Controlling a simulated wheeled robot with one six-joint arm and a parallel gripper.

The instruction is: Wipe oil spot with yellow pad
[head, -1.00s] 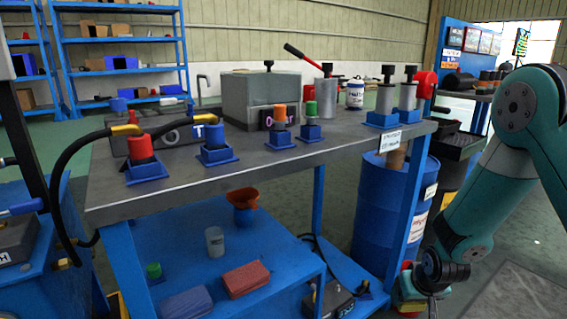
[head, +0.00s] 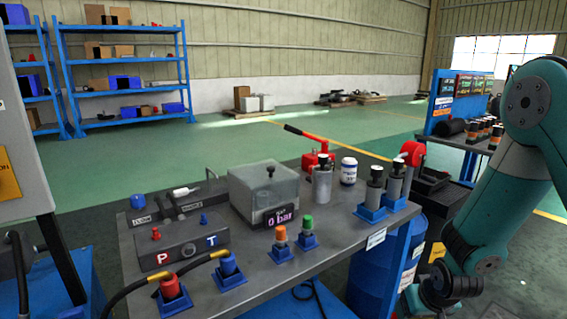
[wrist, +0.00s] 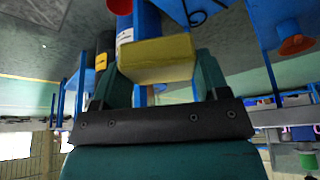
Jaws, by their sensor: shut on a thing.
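The yellow pad (wrist: 156,60) shows in the wrist view as a thick block between the fingers of my gripper (wrist: 157,77). The fingers are shut on it, one at each side, and the pad sticks out past their tips. In the head view my wrist (head: 445,285) hangs low at the right, beside the bench, and I cannot make out the pad there. I cannot make out an oil spot in either view.
The grey bench (head: 330,245) carries a tank (head: 263,190), a red hose coupling (head: 170,288), a blue hose coupling (head: 229,266) and several cylinders. Open green floor lies behind.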

